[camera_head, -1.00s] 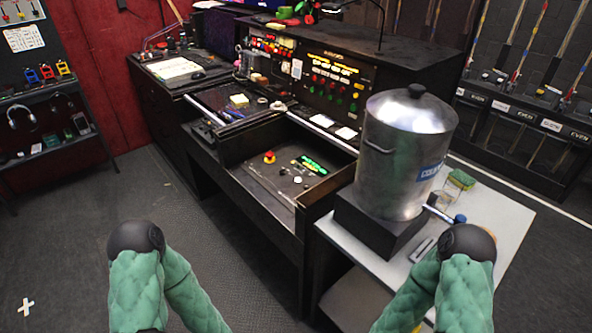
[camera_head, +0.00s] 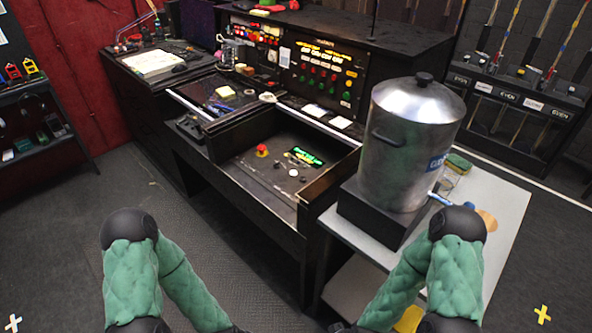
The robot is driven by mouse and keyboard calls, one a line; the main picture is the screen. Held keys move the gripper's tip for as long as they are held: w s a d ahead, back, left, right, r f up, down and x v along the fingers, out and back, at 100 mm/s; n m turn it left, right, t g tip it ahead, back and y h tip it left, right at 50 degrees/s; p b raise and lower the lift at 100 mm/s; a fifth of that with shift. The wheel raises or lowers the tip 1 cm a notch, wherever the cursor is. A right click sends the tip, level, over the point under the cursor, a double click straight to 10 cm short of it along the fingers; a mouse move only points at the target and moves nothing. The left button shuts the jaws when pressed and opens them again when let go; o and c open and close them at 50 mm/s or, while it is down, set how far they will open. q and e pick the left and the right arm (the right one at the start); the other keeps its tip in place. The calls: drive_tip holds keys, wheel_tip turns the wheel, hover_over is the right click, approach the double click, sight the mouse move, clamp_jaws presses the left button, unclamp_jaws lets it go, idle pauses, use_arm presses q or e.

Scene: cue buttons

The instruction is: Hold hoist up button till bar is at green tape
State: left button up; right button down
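A recessed control tray (camera_head: 240,172) in the front of the black console holds a red knob on a yellow base (camera_head: 262,150), a small green-lit display (camera_head: 308,156) and small pale and dark buttons (camera_head: 293,172). No label is legible, so I cannot tell which is hoist up. The upright panel (camera_head: 322,75) behind has rows of red and green buttons. I cannot make out the hoist bar or its green tape. My two green-sleeved arms come in at the bottom, left and right. Both grippers are below the picture edge, and no fingers show near the tray.
A large steel urn (camera_head: 412,140) on a black block stands on a pale side table (camera_head: 490,200) to the right of the tray. A sponge (camera_head: 458,163) lies behind it. Poles with coloured bands stand in a rack (camera_head: 520,100) at back right. Floor is clear at front left.

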use_arm(q)
drive_tip(key=shift+c, duration=0.3)
clamp_jaws()
idle(0.9)
